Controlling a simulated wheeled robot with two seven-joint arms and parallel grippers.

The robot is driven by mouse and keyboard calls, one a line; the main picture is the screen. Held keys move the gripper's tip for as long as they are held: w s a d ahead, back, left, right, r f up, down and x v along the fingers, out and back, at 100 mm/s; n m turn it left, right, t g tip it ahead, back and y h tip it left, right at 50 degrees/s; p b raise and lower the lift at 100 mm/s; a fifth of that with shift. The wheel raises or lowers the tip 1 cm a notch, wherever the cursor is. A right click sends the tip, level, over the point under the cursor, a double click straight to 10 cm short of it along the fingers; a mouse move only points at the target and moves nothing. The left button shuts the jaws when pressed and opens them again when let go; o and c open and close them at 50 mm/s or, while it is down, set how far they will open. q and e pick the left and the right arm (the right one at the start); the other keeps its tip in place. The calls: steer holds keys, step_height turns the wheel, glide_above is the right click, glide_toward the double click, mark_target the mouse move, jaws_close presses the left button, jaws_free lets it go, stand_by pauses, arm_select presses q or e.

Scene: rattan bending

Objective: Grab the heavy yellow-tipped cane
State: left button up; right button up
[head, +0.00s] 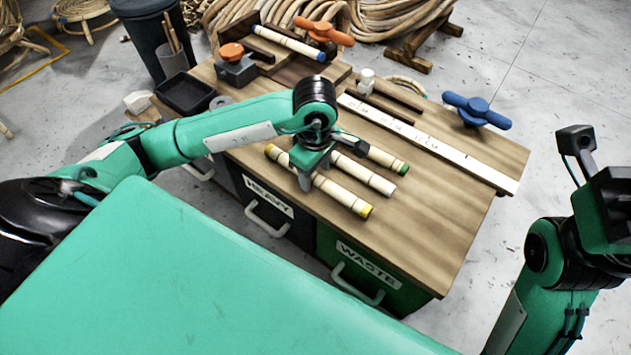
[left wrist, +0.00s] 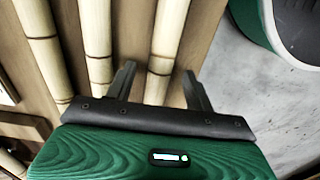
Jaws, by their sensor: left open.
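The yellow-tipped cane (head: 330,188) lies on the wooden workbench, with yellow bands at both ends. A white-tipped cane (head: 366,177) and a green-tipped cane (head: 388,159) lie beside it, roughly parallel. My left gripper (head: 304,182) is low over the yellow-tipped cane's middle and hides part of it. In the left wrist view, my left gripper (left wrist: 160,88) is open, with the rightmost cane (left wrist: 164,45) running between its spread fingers. Other canes (left wrist: 98,45) lie to its left. My right arm is at the right edge, and its fingers cannot be made out.
The bench front has drawers labelled HEAVY (head: 269,196) and WASTE (head: 368,265). A white ruler (head: 430,143), a blue-handled clamp (head: 477,109), a blue-tipped cane (head: 288,42) and a black tray (head: 186,93) are farther back. The bench's right front area is clear.

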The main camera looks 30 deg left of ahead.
arm_select(q)
steer(key=shift+f, duration=0.65)
steer(key=shift+r, duration=0.1)
steer(key=c, duration=1.1)
